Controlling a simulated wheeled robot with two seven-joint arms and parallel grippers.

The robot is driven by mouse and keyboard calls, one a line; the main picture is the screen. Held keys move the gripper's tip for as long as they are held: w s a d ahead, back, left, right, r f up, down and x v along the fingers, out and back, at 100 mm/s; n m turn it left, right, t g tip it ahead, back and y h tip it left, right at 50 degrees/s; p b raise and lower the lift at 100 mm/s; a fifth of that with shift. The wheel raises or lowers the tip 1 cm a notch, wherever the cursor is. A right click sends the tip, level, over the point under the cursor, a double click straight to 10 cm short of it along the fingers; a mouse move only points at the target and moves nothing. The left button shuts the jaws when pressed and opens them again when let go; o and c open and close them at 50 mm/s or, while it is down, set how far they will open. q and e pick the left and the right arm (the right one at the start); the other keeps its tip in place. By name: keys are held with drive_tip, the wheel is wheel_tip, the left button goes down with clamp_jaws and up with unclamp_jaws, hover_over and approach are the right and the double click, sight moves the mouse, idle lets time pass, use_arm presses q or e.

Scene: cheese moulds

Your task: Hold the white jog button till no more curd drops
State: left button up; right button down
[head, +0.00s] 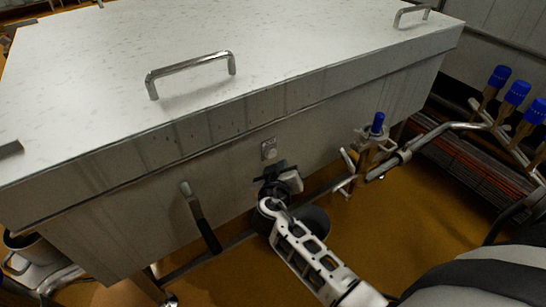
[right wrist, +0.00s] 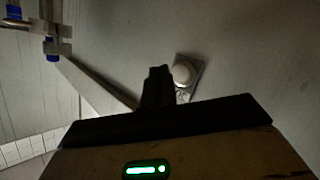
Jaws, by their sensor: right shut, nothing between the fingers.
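The white jog button (head: 269,152) sits on a small metal plate on the front wall of the steel vat (head: 230,165). In the right wrist view the button (right wrist: 184,73) is a round pale knob on a square plate. My right gripper (head: 272,168) is shut and empty, just below the plate in the head view. In the right wrist view its dark fingertips (right wrist: 158,72) are close beside the button, to its left. I cannot tell whether they touch it. No curd shows. My left gripper is out of view.
The vat's lid (head: 290,50) has metal handles (head: 190,68). A black-gripped lever (head: 204,225) juts from the vat's front. A dark round vessel (head: 316,222) stands on the floor behind my right arm. A blue-topped valve (head: 377,123) and pipes are at the right.

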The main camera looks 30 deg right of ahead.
sight(271, 153)
drive_tip(key=shift+w, duration=0.65)
idle(0.6)
idle(1.0)
drive_tip(key=shift+w+a+b, duration=0.1)
drive_tip(key=shift+w+b, duration=0.3)
drive_tip(key=shift+b, duration=0.1)
drive_tip(key=shift+w+b, duration=0.35)
drive_tip(key=shift+w, duration=0.15)
idle(0.6)
idle(1.1)
